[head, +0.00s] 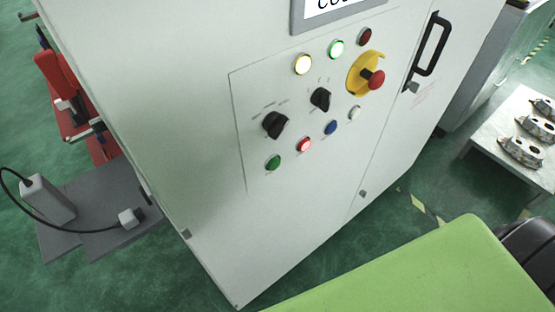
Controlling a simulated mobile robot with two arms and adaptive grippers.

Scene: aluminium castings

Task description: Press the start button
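A white control cabinet (185,130) fills the middle of the head view, tilted in the picture. Its panel carries a green button (273,162) at the lower left, a lit red button (305,144), a blue button (330,127) and a white button (355,112) in a slanting row. Their labels are too small to read, so I cannot tell by text which one is the start button. Neither of my grippers is in view, and nothing touches the buttons.
Above the row are two black rotary knobs (275,124), yellow, green and red lamps (337,48), and a red emergency stop (376,80) on yellow. A black door handle (432,43) sticks out at right. A table (485,150) with metal castings (522,151) stands far right.

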